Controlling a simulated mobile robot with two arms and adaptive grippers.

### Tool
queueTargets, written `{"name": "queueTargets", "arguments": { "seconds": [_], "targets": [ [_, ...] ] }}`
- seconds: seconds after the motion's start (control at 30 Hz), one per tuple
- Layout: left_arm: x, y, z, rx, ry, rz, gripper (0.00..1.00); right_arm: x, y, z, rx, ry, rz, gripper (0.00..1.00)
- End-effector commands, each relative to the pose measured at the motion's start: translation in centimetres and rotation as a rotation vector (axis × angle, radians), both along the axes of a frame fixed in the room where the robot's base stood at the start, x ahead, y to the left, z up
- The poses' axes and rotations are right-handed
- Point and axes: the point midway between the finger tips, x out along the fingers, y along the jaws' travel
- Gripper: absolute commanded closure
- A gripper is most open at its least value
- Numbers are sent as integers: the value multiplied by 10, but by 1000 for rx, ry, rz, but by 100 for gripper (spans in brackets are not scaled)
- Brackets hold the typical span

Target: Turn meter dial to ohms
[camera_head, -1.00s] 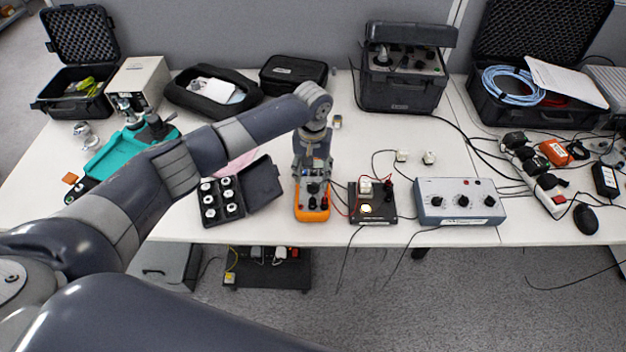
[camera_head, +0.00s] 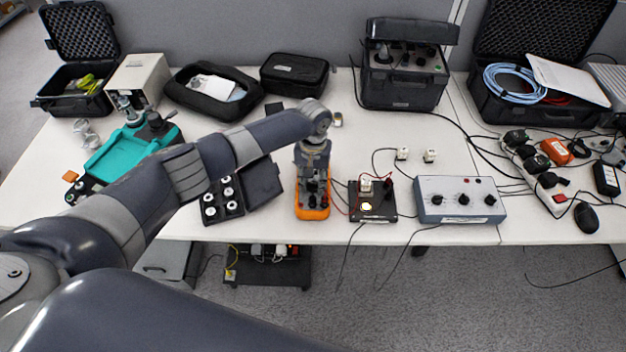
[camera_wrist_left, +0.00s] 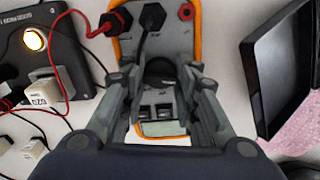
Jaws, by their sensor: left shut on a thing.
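The orange-edged meter (camera_head: 312,212) lies on the table in front of my left arm. My left gripper (camera_head: 313,180) points down over its face. In the left wrist view the meter (camera_wrist_left: 199,45) has its grey face between the fingers of my left gripper (camera_wrist_left: 160,85). The fingers are shut on the round dark dial (camera_wrist_left: 161,68), which is partly hidden by them. Red and black plugs sit in the meter's sockets. The dial's pointer and its markings cannot be read. My right gripper is not in view.
A black board with a lit lamp (camera_head: 372,207) and red leads stands just right of the meter. A grey box with knobs (camera_head: 460,200) is farther right. A black case of white pieces (camera_head: 222,200) lies close on the left, its lid open.

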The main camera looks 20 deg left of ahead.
Motion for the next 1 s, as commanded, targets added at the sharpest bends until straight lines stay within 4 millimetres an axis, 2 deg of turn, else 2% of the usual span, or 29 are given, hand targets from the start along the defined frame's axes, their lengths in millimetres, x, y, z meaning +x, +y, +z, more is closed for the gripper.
{"name": "queueTargets", "arguments": {
  "seconds": [0.37, 1.0],
  "targets": [
    [0, -1, 1, -2, 0, -92, 95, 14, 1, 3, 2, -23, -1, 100],
    [0, 1, 1, -2, 0, -561, 95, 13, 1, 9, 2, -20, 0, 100]
  ]
}}
